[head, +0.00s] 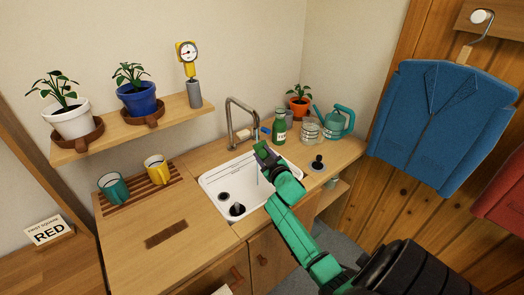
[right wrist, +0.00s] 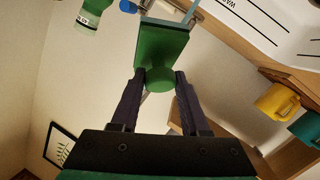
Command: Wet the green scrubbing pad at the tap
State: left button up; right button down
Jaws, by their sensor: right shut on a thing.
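My right gripper (head: 266,158) reaches over the back right part of the white sink (head: 211,182). In the right wrist view its two dark fingers (right wrist: 165,82) are shut on the round grip of the green scrubbing pad (right wrist: 163,45). The pad's flat block lies beyond the fingertips. A thin pale-blue strip shows beside the pad in that view; I cannot tell surely whether it is water. The curved metal tap (head: 229,122) stands at the sink's back edge, a little left of my right gripper. My left gripper is out of view.
Mugs (head: 113,187) stand on a slatted rack at left. A shelf with potted plants (head: 139,97) hangs above. The front left counter is mostly clear.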

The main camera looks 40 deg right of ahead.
aim_at(264, 155)
jog(key=p+v, duration=0.2)
jog(key=v, duration=0.2)
jog(key=shift+s, duration=0.25)
jog(key=shift+s+a+f+p, duration=0.15)
jog(key=shift+s+p, duration=0.15)
jog(key=shift+s, duration=0.35)
jog(key=shift+s+a+p, duration=0.15)
jog(key=shift+s+p, duration=0.1)
jog(key=shift+s, duration=0.35)
jog(key=s+a+r+p, duration=0.1)
jog(key=s+r+p, duration=0.3)
jog(key=s+p, duration=0.1)
jog(key=shift+a+p, duration=0.15)
jog(key=shift+p, duration=0.4)
jog(key=shift+w, duration=0.1)
